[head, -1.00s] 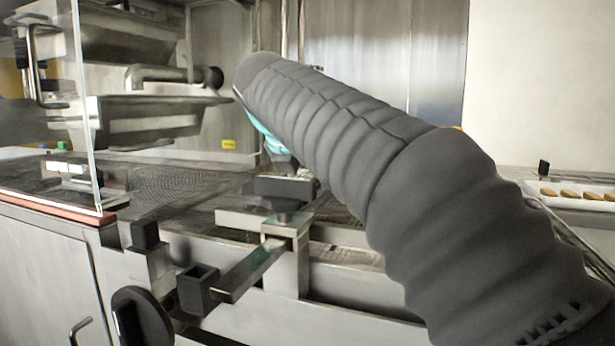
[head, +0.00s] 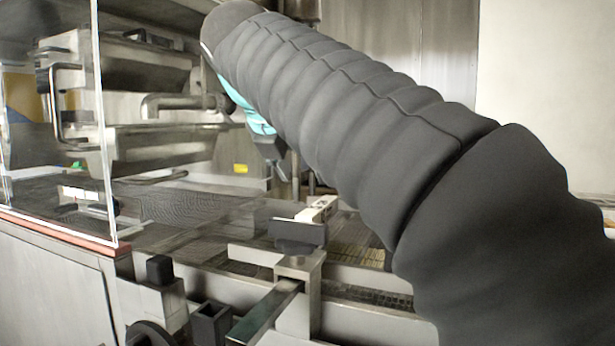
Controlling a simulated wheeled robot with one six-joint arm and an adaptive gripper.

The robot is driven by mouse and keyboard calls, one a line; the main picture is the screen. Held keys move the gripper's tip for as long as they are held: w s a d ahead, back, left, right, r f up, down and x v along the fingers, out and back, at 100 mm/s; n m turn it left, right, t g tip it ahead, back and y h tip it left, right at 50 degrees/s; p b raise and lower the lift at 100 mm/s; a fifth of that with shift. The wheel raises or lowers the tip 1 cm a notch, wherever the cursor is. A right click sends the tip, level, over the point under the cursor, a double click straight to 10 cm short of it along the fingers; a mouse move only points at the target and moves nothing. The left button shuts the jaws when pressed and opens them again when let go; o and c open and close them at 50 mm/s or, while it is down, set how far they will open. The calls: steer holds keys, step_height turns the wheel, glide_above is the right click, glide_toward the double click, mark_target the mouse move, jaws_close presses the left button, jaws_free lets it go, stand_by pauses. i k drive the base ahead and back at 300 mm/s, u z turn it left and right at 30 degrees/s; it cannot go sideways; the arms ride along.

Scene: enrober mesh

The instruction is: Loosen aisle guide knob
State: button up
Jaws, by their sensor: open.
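A black flat-topped knob (head: 298,233) sits on a metal clamp block (head: 299,268) at the near edge of the mesh belt, and appears to be the aisle guide knob. A flat bar (head: 266,312) runs from the block toward the front. My gripper (head: 277,172) hangs above and slightly left of the knob in the picture, apart from it. Its dark fingers show below a teal part and hold nothing visible. My grey-sleeved arm hides much of the gripper and the belt to the right.
The mesh belt (head: 180,212) runs behind the knob. A clear panel (head: 52,120) with a red lower edge stands at left. Steel troughs (head: 160,150) and a pipe are behind. A small pale block (head: 318,208) lies just behind the knob. A round black handwheel (head: 150,335) is at lower left.

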mark_target(297, 240)
steer(key=k, duration=1)
